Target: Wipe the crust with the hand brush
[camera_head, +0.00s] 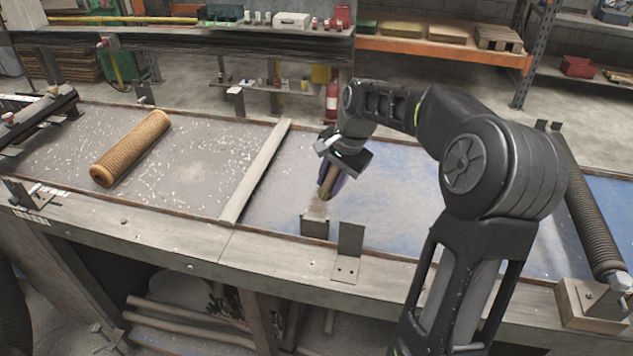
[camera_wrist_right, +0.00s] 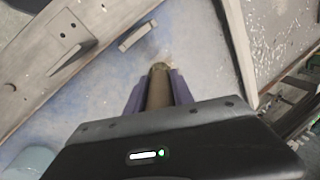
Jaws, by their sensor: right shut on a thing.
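White flaky crust (camera_head: 205,165) is scattered over the left bench section, away from the gripper. A small brownish patch lies by the metal block below the gripper; I cannot tell whether it is crust too. My left gripper is not in view.
A tan mesh tube (camera_head: 130,148) lies on the left section. A raised divider bar (camera_head: 256,172) separates the sections. A small metal block (camera_head: 314,226) and an upright bracket (camera_head: 350,251) stand at the front edge. A dark ribbed roller (camera_head: 590,210) is at right.

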